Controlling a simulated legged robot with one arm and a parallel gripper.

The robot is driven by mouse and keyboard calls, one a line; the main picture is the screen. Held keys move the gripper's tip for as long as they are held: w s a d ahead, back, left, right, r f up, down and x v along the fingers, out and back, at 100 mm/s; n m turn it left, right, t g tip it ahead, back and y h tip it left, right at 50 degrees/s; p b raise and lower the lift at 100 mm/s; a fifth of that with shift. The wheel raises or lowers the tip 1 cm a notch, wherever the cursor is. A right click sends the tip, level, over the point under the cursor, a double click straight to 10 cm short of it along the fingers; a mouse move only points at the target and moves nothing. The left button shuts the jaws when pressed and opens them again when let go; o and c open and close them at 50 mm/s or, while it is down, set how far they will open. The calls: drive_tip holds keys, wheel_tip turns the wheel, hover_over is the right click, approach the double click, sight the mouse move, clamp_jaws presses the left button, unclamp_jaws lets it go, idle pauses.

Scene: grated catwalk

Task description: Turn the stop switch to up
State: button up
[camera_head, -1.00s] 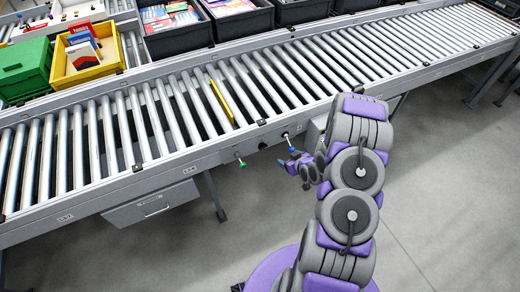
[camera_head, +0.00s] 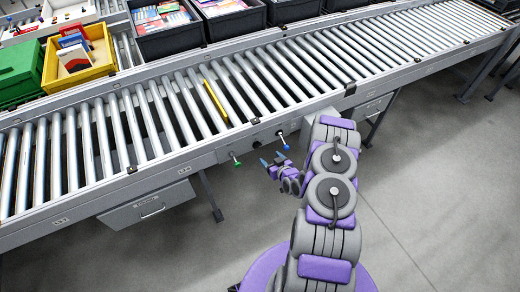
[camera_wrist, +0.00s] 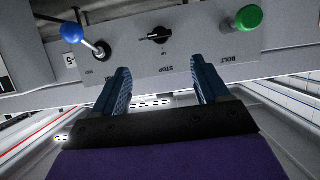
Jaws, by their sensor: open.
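The stop switch (camera_wrist: 159,35) is a small black rotary knob on a grey panel, above the word STOP in the wrist view. Its handle lies roughly sideways in that view. In the head view it is a small dark knob (camera_head: 257,144) on the conveyor's front side. My gripper (camera_wrist: 164,78) is open and empty, with its two blue fingers apart below the switch in the wrist view. The switch lies between the fingers' directions, with no contact visible. In the head view my gripper (camera_head: 272,161) is just in front of the panel.
A blue-knobbed lever (camera_wrist: 72,32) is left of the switch in the wrist view. A green knob (camera_wrist: 248,17) marked BOLT is to the right. The floor in front is clear.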

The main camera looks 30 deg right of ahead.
sight(258, 146)
drive_tip(key=b+x, duration=0.1)
drive_tip(key=x, duration=1)
drive_tip(key=shift+w+f+b, duration=0.2)
drive_tip(key=shift+b, duration=0.2)
drive_tip(key=c, duration=1.1)
